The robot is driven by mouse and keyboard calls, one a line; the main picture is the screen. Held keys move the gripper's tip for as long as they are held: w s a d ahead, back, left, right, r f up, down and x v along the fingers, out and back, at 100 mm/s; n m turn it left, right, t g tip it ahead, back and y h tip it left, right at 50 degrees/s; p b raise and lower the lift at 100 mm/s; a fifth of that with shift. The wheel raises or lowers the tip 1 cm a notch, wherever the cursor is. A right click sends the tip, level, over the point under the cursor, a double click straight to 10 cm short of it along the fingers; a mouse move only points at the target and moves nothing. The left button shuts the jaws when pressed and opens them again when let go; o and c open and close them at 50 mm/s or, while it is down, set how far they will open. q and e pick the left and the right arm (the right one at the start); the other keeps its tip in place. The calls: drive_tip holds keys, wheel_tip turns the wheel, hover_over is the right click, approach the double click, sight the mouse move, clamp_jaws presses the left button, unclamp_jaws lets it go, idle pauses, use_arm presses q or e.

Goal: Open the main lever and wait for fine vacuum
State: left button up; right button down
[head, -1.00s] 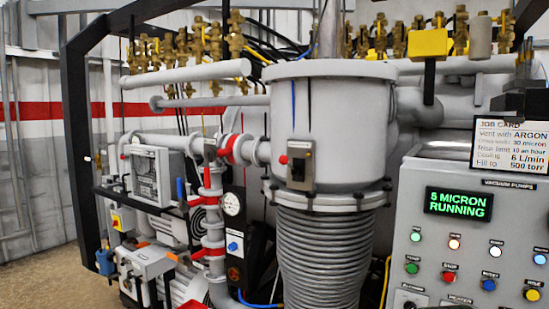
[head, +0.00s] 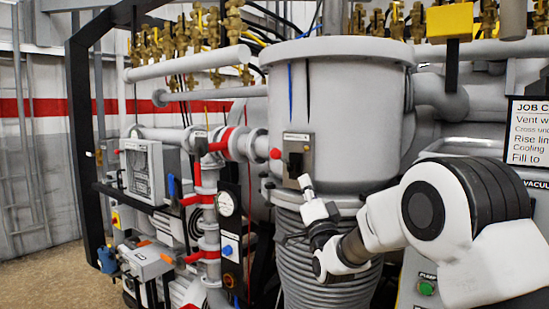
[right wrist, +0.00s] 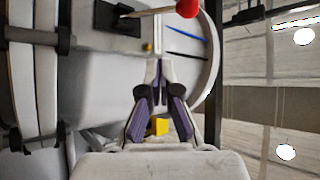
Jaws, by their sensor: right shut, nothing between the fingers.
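The main lever appears to be the red-knobbed lever (head: 275,154) on a small dark switch box (head: 298,155) on the front of the grey vessel (head: 350,100). In the right wrist view, the red knob (right wrist: 187,8) and its pale rod show at the top edge, ahead of the fingers. My right gripper (head: 303,181) is below and right of the knob, pointing up and left, apart from it. Its fingertips (right wrist: 160,62) are together with nothing between them. My left gripper is out of view. The micron display is not visible now.
My right arm covers most of the control panel; a green pump button (head: 426,288) still shows. The job card (head: 530,130) is cut off at the right. Red-handled pipework and a round gauge (head: 227,204) stand left of the vessel's bellows. Brass valves (head: 190,35) line the top.

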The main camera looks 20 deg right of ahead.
sight(282, 158)
wheel_tip(282, 158, up, 4)
drive_tip(key=s, duration=0.2)
drive_tip(key=a+p+x, duration=0.1)
drive_tip(key=p+x, duration=0.5)
drive_tip(key=x, duration=0.4)
drive_tip(key=shift+w+a+f+t+p, duration=0.15)
drive_tip(key=shift+a+f+p, duration=0.2)
drive_tip(key=shift+a+f, duration=0.25)
drive_tip(key=shift+w+a+f+t+p, duration=0.15)
drive_tip(key=shift+a+f+p, duration=0.15)
drive_tip(key=shift+a+f, duration=0.25)
drive_tip(key=shift+s, duration=0.1)
drive_tip(key=shift+f, duration=0.1)
